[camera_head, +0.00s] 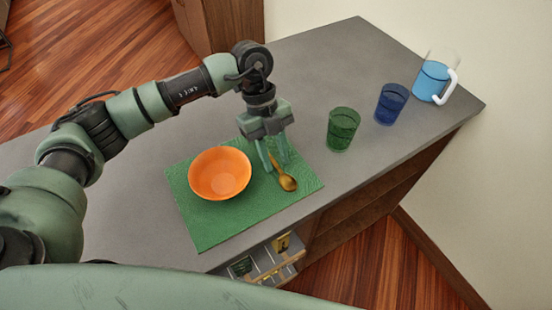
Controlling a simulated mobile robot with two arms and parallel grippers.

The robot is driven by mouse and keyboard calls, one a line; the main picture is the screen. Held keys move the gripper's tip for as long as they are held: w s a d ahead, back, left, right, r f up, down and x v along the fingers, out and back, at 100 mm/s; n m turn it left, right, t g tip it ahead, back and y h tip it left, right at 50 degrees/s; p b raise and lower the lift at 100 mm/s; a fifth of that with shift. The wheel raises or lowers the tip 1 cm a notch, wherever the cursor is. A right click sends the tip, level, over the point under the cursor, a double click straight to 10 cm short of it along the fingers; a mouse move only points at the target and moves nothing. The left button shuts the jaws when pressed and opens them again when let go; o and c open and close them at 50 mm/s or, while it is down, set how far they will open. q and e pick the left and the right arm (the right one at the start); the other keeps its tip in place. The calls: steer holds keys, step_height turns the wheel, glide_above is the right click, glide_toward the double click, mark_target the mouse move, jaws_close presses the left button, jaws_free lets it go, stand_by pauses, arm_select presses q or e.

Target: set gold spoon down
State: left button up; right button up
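The gold spoon (287,183) is on the green placemat (221,229), just right of the orange bowl (220,174). Its bowl end points toward the front right and its handle runs back between my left gripper's fingers. My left gripper (275,160) points down over the handle, low above the mat. Its two fingers stand apart, with a gap visible around the thin handle. The handle's far end is partly hidden by the fingers. My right gripper is not in view.
A green glass (342,129), a blue glass (391,103) and a pitcher with blue liquid (433,82) stand right of the mat on the grey counter (316,58). An open drawer (268,262) with items juts out below the front edge. The counter's back middle is clear.

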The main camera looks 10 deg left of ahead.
arm_select(q)
steer(key=b+v, duration=0.2)
steer(key=v, duration=0.9)
steer(key=shift+b, duration=0.4)
